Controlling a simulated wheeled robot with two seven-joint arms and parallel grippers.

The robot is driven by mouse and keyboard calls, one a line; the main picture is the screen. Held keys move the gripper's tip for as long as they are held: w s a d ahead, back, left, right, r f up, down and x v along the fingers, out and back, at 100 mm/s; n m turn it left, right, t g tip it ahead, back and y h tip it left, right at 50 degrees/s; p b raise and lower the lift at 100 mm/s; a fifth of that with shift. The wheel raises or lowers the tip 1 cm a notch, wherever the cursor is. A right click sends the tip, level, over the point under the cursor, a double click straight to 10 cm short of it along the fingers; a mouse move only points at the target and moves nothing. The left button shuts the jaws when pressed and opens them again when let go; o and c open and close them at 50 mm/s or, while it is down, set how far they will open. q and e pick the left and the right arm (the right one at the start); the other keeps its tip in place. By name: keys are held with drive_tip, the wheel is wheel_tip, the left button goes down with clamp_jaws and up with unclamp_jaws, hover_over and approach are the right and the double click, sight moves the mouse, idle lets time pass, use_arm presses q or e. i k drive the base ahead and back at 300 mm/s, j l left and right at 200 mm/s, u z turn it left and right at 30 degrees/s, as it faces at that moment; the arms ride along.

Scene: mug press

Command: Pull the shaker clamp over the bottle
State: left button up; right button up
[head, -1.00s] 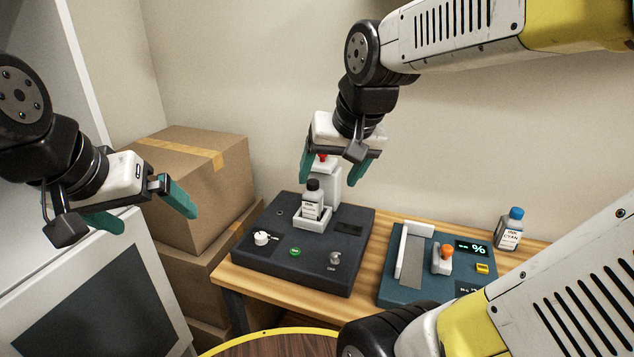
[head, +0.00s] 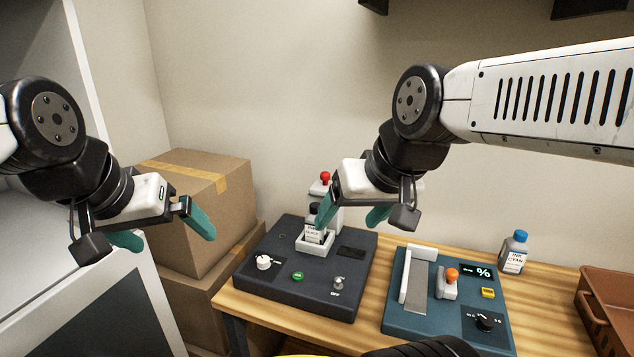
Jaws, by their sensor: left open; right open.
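The shaker (head: 318,282) is a dark box on the wooden table with a white knob, a green button and a small switch marked OFF. A small bottle (head: 313,236) with a dark cap stands upright in its white holder. Behind the bottle is a white post, the clamp (head: 325,182), topped by a red knob; its lower part is partly hidden by my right gripper. My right gripper (head: 352,214) is open and empty, in front of and to the right of the clamp, its left finger overlapping the bottle's edge in view. My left gripper (head: 165,235) is open and empty, left of the table, before the boxes.
A teal device (head: 400,322) with an orange-knobbed lever and a display stands to the right of the shaker. An ink bottle with a blue cap (head: 513,252) stands behind it. A brown tray (head: 596,325) is at the right edge. Cardboard boxes (head: 200,205) are stacked at left.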

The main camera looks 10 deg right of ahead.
sight(320, 188)
drive_tip(key=z, duration=0.5)
drive_tip(key=i+j+z, duration=0.1)
drive_tip(key=z, duration=0.15)
drive_tip(key=i+j+z, duration=0.15)
drive_tip(key=z, duration=0.15)
drive_tip(key=i+j, duration=0.05)
drive_tip(key=i, duration=0.05)
